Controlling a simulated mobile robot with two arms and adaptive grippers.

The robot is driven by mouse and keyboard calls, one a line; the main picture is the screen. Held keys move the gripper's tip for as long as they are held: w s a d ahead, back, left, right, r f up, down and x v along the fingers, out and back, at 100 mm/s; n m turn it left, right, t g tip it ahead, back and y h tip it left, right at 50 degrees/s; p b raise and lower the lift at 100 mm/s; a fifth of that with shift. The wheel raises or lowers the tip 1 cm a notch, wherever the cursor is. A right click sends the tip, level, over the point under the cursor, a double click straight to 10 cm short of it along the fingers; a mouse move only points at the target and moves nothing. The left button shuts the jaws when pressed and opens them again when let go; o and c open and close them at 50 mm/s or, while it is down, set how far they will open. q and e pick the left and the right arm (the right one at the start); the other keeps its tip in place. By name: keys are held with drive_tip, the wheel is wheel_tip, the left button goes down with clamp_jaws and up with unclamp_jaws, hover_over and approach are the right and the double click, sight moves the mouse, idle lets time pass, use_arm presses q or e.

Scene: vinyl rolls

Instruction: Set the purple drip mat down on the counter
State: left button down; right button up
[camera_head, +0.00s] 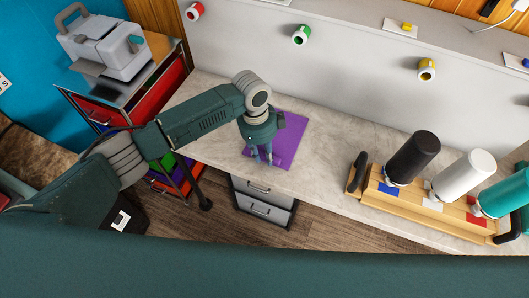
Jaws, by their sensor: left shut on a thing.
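The purple drip mat (290,131) is a flat purple sheet over the marble-look counter (330,158), near its front edge above the drawers. My left gripper (262,160) points down at the mat's left front part and is shut on it. I cannot tell whether the mat touches the counter or is held just above it. The gripper and forearm hide part of the mat's left side. My right gripper is not in view.
A wooden rack (430,205) holds black, white and teal rolls on the counter's right. A grey machine (105,45) stands on a red cabinet at left. Coloured rolls sit on the back wall. The counter between mat and rack is clear.

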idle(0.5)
use_arm(q)
drive_tip(key=shift+c, duration=1)
unclamp_jaws()
drive_tip(key=shift+f, duration=0.1)
drive_tip(key=shift+r+p, duration=0.35)
drive_tip(key=shift+p, duration=0.1)
drive_tip(key=r+p, duration=0.5)
drive_tip(key=a+r+p, duration=0.1)
drive_tip(key=r+p, duration=0.1)
drive_tip(key=r, duration=0.1)
drive_tip(key=shift+w+r+p, duration=0.1)
drive_tip(key=shift+r+p, duration=0.05)
drive_tip(key=shift+p, duration=0.2)
